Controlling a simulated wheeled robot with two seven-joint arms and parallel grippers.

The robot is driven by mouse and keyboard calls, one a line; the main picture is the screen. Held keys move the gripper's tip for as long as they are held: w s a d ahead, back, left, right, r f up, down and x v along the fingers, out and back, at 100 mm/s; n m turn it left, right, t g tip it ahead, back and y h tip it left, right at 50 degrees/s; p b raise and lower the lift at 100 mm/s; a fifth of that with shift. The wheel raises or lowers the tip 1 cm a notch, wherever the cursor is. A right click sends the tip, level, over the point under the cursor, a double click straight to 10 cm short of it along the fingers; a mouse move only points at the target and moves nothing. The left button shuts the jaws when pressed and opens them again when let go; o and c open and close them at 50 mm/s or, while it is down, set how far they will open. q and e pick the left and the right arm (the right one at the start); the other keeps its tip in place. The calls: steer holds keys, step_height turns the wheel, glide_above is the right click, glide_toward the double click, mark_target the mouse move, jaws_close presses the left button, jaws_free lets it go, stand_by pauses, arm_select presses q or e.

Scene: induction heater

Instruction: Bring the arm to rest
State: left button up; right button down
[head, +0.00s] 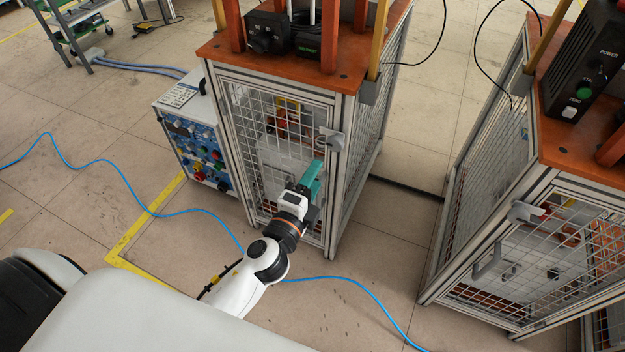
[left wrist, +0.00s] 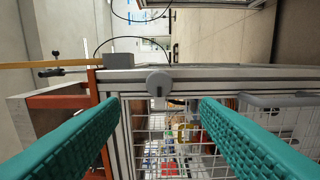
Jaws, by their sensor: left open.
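My left arm reaches up from the bottom of the head view, and my left gripper (head: 314,176) has teal fingers pointing at the mesh cage (head: 335,235) with the orange top. The gripper is open. In the left wrist view the two teal fingers of my left gripper (left wrist: 157,112) stand wide apart with nothing between them. Beyond them is the cage's metal frame with a round grey latch (left wrist: 158,82) and the wire mesh. The fingertips appear close to the cage front; I cannot tell whether they touch it. My right gripper is not in view.
A blue-and-white control unit (head: 196,137) stands left of the cage. A second mesh cage (head: 535,165) stands at the right, with floor between them. A blue cable (head: 353,279) crosses the floor below my arm. Open floor (head: 75,185) lies at the left.

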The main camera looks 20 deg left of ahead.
arm_select(q)
steer(key=s+a+f+n+g+y, duration=0.15)
steer(key=s+f+n+g, duration=0.25)
steer(key=f, duration=0.5)
steer(key=s+a+f+n+g, duration=0.2)
steer(key=s+f+n+g, duration=0.15)
steer(key=f, duration=0.55)
steer(key=s+a+f+n+g+y, duration=0.1)
steer(key=s+f+n+g, duration=0.35)
steer(key=f, duration=0.45)
steer(key=s+d+f+n+g+h+p, duration=0.15)
steer(key=s+f+n+g, duration=0.45)
steer(key=s, duration=0.6)
steer(key=s+a+m+p, duration=0.1)
steer(key=s+p, duration=0.6)
steer(key=s+a+f+t+p, duration=0.1)
steer(key=s+p, duration=0.7)
steer(key=shift+s+a+f+m, duration=0.25)
steer(key=shift+a+m, duration=0.1)
steer(key=shift+m, duration=0.05)
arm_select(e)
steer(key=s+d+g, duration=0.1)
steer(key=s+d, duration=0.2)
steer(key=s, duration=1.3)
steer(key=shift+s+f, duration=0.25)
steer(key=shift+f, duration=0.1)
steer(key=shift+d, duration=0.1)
